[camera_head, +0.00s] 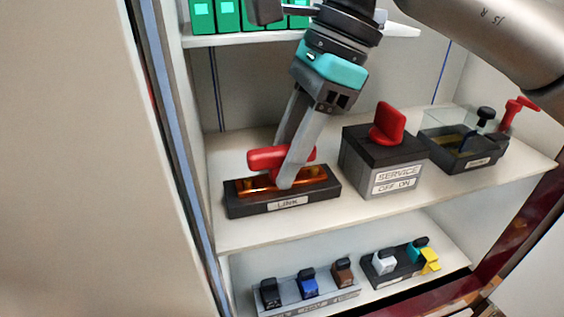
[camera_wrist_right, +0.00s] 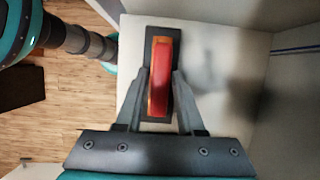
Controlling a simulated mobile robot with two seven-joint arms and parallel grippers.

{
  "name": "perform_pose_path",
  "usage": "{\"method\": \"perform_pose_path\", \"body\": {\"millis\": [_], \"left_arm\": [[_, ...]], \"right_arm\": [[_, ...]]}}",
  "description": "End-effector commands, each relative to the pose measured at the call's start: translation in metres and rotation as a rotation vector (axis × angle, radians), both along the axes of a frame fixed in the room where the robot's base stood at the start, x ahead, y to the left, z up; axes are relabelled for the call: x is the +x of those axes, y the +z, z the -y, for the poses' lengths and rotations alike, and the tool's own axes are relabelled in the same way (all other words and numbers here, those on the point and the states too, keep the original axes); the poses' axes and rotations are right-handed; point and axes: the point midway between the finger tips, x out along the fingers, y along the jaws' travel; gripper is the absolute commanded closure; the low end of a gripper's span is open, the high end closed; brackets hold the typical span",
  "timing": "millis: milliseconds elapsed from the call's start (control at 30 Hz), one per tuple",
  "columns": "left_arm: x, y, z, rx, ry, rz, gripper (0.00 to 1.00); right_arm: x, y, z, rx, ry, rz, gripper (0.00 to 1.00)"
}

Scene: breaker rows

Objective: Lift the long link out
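The long link is a copper-orange bar with a red handle (camera_head: 262,158), seated in a black base (camera_head: 235,207) labelled LINK on the middle shelf. My right gripper (camera_head: 287,180) reaches down over the handle from above. One finger passes in front of the handle and the other is behind it. In the right wrist view the red handle (camera_wrist_right: 161,85) lies lengthwise between the two fingers (camera_wrist_right: 161,75), with narrow gaps beside it, so the gripper looks open. The fingers hide the middle of the handle and part of the copper. My left gripper is not in view.
A SERVICE switch box (camera_head: 372,170) with a red knob stands right of the link base. Beyond it is a clear-sided dark tray (camera_head: 478,160) near a red lever (camera_head: 515,112). Small breakers (camera_head: 308,285) line the lower shelf. Green units (camera_head: 229,17) stand above.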

Motion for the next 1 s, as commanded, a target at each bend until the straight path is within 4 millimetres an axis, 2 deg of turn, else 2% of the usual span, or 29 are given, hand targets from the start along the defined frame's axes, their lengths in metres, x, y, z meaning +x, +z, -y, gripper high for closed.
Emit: {"method": "perform_pose_path", "body": {"millis": [67, 300, 1000], "left_arm": [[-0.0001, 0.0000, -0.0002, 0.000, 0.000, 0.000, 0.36], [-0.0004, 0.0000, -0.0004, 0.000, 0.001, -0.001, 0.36], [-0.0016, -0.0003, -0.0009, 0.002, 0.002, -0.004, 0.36]], "right_arm": [[0.0001, 0.0002, 0.0000, 0.000, 0.000, 0.000, 0.73], [0.0001, 0.0003, 0.0001, 0.000, 0.000, 0.000, 1.00], [0.0003, 0.0032, -0.0002, 0.002, 0.000, 0.002, 1.00]]}}
